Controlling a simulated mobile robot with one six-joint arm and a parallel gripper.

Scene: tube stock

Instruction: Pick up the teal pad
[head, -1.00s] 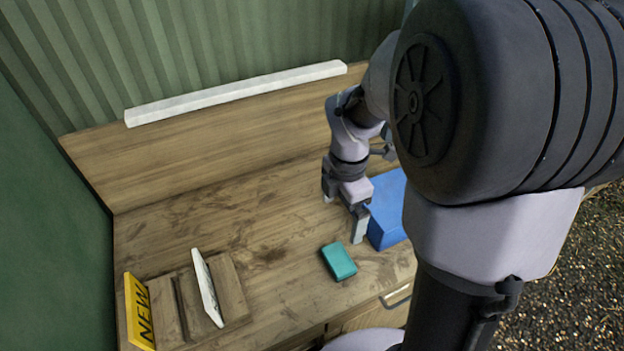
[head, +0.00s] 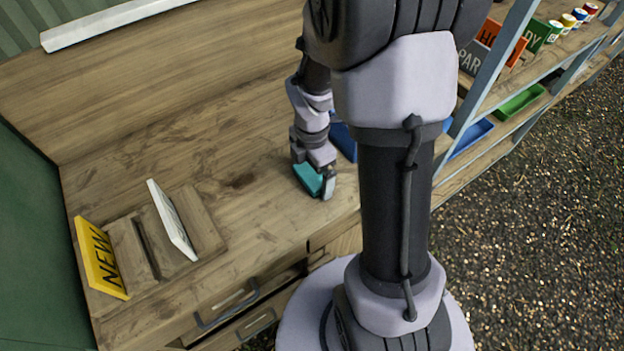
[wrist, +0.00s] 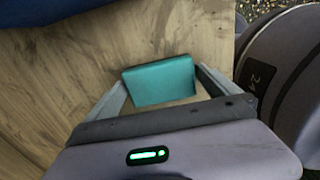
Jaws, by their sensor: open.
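The teal pad (head: 308,178) lies on the wooden bench top, near its front edge. It also shows in the wrist view (wrist: 160,81), flat on the wood between the two fingers. My gripper (head: 322,184) is low over the pad and partly hides it in the head view. In the wrist view my gripper (wrist: 160,92) is open, with one finger on each side of the pad. I cannot tell whether either finger touches it.
A blue box (head: 343,139) stands just behind my gripper, partly hidden by my arm. At the left are a yellow NEW sign (head: 100,258) and a white panel (head: 172,220) on a wooden stand. The middle of the bench is clear. Shelves with trays (head: 519,102) stand at the right.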

